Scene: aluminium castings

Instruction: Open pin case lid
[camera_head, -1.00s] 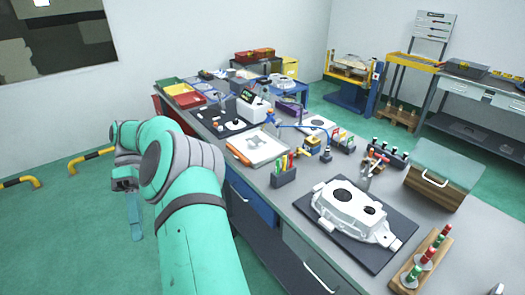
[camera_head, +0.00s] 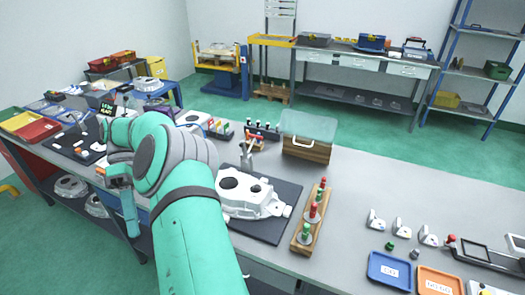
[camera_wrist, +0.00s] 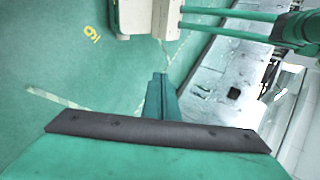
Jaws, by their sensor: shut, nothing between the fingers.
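The pin case (camera_head: 306,151) is a wooden box with a pale green, see-through lid (camera_head: 309,125) and a white handle on its front. It stands on the long grey workbench, right of centre in the head view, and its lid looks shut. My gripper (camera_head: 132,228) is far to the left of the case, at the bench's front side, and points downward. In the wrist view my gripper (camera_wrist: 160,78) is shut and empty, with green floor beyond it. The case does not show in the wrist view.
A white casting (camera_head: 246,196) lies on a dark mat in front of the case. A wooden rack (camera_head: 309,222) with red and green pins stands to its right. Blue (camera_head: 389,270) and orange (camera_head: 438,281) trays are at the front right. The bench right of the case is mostly clear.

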